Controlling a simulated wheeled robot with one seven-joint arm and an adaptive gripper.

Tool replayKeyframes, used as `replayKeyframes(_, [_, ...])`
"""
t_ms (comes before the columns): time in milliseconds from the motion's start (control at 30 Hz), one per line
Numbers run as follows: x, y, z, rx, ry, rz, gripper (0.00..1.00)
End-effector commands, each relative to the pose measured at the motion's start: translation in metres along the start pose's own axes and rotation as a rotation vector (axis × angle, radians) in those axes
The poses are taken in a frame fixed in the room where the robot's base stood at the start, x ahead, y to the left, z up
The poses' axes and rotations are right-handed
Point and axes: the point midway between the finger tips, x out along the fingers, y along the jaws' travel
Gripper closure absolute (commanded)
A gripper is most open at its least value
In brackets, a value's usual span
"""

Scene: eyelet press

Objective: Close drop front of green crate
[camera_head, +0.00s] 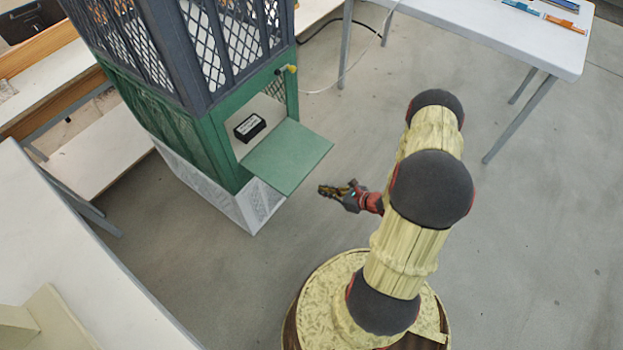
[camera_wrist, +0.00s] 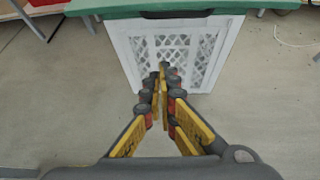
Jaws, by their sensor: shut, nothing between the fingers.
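The green crate (camera_head: 217,145) stands in a stack, with a dark grey crate above it and a white crate below it. Its drop front (camera_head: 288,156) is folded down and sticks out flat toward my gripper. A black box with a white label (camera_head: 250,127) lies inside the opening. My gripper (camera_head: 326,191) is shut and empty, a little to the right of the panel's outer edge and apart from it. In the wrist view my gripper (camera_wrist: 163,68) points at the white crate, below the green panel (camera_wrist: 180,8) that crosses the top.
The dark grey mesh crate (camera_head: 215,45) sits on top and the white crate (camera_wrist: 180,50) is at the bottom. A white table (camera_head: 490,25) stands at the back right, and a pale table (camera_head: 80,270) at the left. The floor around my gripper is clear.

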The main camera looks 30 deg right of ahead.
Motion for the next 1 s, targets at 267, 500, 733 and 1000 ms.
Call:
replayKeyframes(267, [0.014,-0.016,0.003,0.012,-0.012,-0.052,1.0])
replayKeyframes(500, [0.058,-0.018,0.002,0.009,-0.012,-0.049,1.0])
replayKeyframes(733, [0.104,-0.019,0.002,0.009,-0.012,-0.048,1.0])
replayKeyframes(1000, [0.09,-0.021,0.034,0.009,-0.013,-0.053,1.0])
